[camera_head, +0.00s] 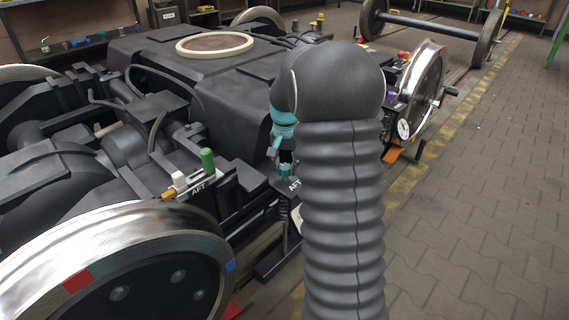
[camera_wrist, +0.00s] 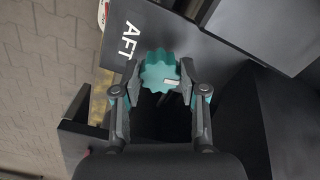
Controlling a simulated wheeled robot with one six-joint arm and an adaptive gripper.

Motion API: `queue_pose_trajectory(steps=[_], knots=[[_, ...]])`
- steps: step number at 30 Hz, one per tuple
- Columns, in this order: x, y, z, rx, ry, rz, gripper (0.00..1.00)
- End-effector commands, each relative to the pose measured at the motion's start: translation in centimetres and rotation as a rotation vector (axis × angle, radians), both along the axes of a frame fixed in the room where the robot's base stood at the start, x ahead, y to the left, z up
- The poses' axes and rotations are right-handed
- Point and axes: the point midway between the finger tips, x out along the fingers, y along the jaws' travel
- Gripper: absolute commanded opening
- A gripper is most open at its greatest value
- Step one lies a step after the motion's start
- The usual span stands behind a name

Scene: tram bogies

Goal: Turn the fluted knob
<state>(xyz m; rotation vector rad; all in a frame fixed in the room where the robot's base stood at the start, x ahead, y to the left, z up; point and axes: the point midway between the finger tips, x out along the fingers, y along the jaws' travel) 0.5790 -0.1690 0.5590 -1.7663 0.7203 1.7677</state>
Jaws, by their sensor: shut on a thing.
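The fluted knob (camera_wrist: 159,72) is teal with a scalloped rim and a small white mark on its face. It sits beside the white AFT lettering on a dark panel in the wrist view. My gripper (camera_wrist: 157,75) has one finger on each side of the knob, shut on it. In the head view the teal knob (camera_head: 287,170) shows small beside the AFT plate, partly hidden by my arm. My gripper is mostly hidden there behind the arm's dark ribbed cover; only teal parts of the wrist show.
The dark bogie frame (camera_head: 110,60) fills the left and middle. A shiny wheel (camera_head: 110,250) stands at the lower left, with a green-topped handle (camera_head: 207,160) behind it. Another wheel with a gauge (camera_head: 404,129) is right of my arm. The paved floor (camera_head: 480,200) at right is clear.

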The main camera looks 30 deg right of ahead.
Motion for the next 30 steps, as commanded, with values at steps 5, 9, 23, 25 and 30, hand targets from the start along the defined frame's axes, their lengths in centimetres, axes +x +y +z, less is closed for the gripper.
queue_pose_trajectory(steps=[5, 9, 23, 25, 30], knots=[[0.04, -0.07, 0.11, -0.001, -0.001, -0.08, 0.07], [0.05, -0.11, 0.08, -0.001, -0.003, -0.117, 0.07], [0.04, -0.18, 0.06, -0.003, -0.003, -0.138, 0.07], [0.04, -0.18, 0.06, -0.003, -0.003, -0.138, 0.07], [0.04, -0.1, 0.05, -0.002, -0.002, -0.137, 0.67]])
